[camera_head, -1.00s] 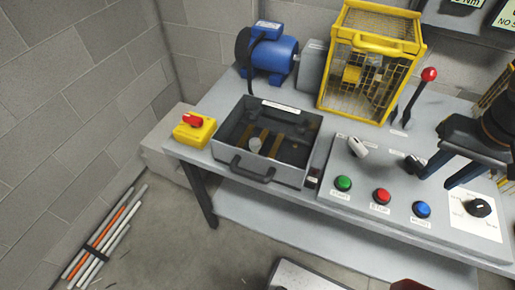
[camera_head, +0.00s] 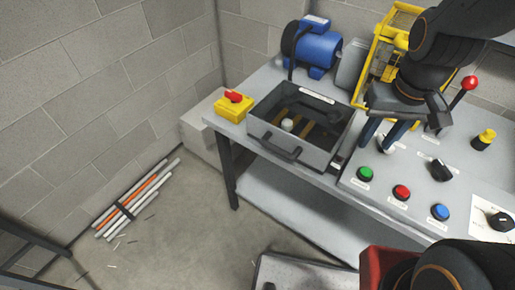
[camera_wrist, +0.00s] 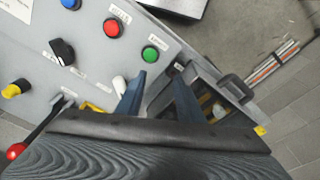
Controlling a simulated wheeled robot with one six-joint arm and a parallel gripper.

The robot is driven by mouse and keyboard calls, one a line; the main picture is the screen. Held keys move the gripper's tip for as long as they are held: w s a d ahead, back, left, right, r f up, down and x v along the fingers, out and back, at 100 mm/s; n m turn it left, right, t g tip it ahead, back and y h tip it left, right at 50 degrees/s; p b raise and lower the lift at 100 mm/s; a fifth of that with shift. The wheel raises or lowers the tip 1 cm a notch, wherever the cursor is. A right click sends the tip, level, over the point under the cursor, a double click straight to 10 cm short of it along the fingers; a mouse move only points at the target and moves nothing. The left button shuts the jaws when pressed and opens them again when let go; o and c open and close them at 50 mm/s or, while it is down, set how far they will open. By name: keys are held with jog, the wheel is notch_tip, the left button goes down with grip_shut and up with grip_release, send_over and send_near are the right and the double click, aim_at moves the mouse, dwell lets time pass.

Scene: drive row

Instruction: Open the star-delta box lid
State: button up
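The star-delta box (camera_head: 318,150) is a grey box on the bench with a dark top, brass strips and a pale round part showing inside. A dark handle (camera_head: 281,147) is on its front side. I cannot tell whether a clear lid covers it. The box also shows in the wrist view (camera_wrist: 178,100), partly hidden by a finger, with its handle (camera_wrist: 236,88). My gripper (camera_head: 377,149) is open and empty, its two blue fingers pointing down over the panel just right of the box. In the wrist view its fingers (camera_wrist: 160,74) stand apart.
Right of the box is a panel with green (camera_head: 365,174), red (camera_head: 401,192) and blue (camera_head: 440,212) buttons. A red-knobbed lever (camera_head: 469,83) and yellow cage (camera_head: 393,38) stand behind. A yellow switch box (camera_head: 234,104) is left, a blue motor (camera_head: 318,50) behind.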

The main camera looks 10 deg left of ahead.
aim_at(275, 147)
jog(key=a+n, duration=0.2)
jog(key=a, duration=0.1)
jog(key=w+a+f+n+b, duration=0.1)
jog(key=a, duration=0.3)
jog(key=w+a+n, duration=0.1)
jog(key=a+n, duration=0.1)
jog(key=a, duration=0.1)
jog(key=shift+a+f+n+b, duration=0.15)
jog(key=shift+a+n+b, duration=0.05)
jog(key=shift+n+b, duration=0.1)
jog(key=s+a+f+n+b, duration=0.1)
jog(key=a+n+b, duration=0.1)
jog(key=a+n, duration=0.8)
jog(key=shift+w+a+f+m+h+p, duration=0.15)
jog(key=shift+a+f+m, duration=0.35)
jog(key=shift+f, duration=0.75)
jog(key=shift+w+a+f+m+h+p, duration=0.15)
jog(key=shift+a+f+m, duration=0.35)
jog(key=shift+f, duration=0.8)
jog(key=shift+w+a+f+m+p, duration=0.15)
jog(key=shift+a+f+m, duration=0.35)
jog(key=shift+f, duration=0.75)
jog(key=shift+s+d, duration=0.1)
jog(key=shift+d, duration=0.05)
grip_shut()
